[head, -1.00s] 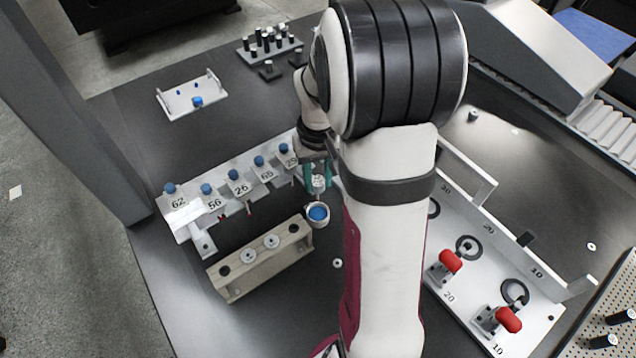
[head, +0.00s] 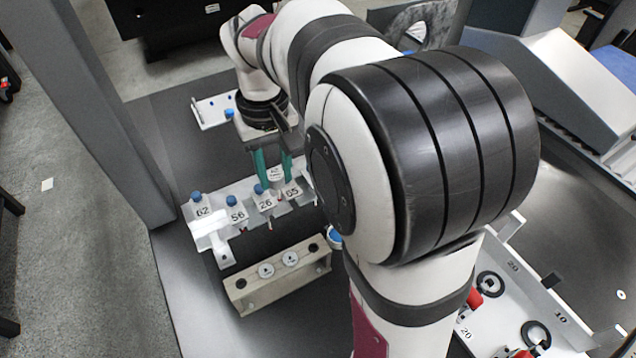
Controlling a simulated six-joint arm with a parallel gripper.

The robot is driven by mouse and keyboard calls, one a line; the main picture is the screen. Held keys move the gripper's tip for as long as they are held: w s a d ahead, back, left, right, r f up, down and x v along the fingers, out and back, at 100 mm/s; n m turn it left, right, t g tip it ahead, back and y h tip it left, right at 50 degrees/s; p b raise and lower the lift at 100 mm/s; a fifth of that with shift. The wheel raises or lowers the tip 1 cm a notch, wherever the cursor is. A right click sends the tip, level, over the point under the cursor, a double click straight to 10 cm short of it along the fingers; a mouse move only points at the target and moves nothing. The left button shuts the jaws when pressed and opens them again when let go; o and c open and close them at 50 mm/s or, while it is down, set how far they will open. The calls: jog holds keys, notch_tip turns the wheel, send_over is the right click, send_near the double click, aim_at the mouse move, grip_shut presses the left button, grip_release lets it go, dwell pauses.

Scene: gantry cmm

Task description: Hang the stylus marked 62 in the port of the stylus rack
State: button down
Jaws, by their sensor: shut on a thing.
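The stylus rack (head: 219,216) is a long pale bar with blue-topped ports and number plates. Its plates reading 62 (head: 203,211), 56, 26 and 65 show from left to right; the far right end is hidden by my arm. My gripper (head: 273,169), with teal fingers, is shut on a small white stylus (head: 275,174) with dark marking too small to read. In the picture it overlaps the rack around plates 26 and 65, right of plate 62. The height between them cannot be told.
A beige block (head: 247,297) with two white discs and open holes lies in front of the rack. A grey cup with blue inside (head: 335,237) is partly hidden by my arm. A white fixture (head: 211,111) stands behind; a grey column (head: 124,150) is at left.

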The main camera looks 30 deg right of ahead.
aim_at(199, 203)
jog(key=w+a+f+m, duration=0.1)
jog(key=w+a+f, duration=0.1)
jog(key=a, duration=0.5)
jog(key=w+a+f+m, duration=0.2)
jog(key=a, duration=0.5)
notch_tip(199, 203, down, 8)
jog(key=shift+d+r, duration=0.2)
jog(key=shift+d, duration=0.05)
jog(key=shift+f, duration=0.25)
dwell(0.3)
jog(key=shift+c, duration=2.3)
grip_release()
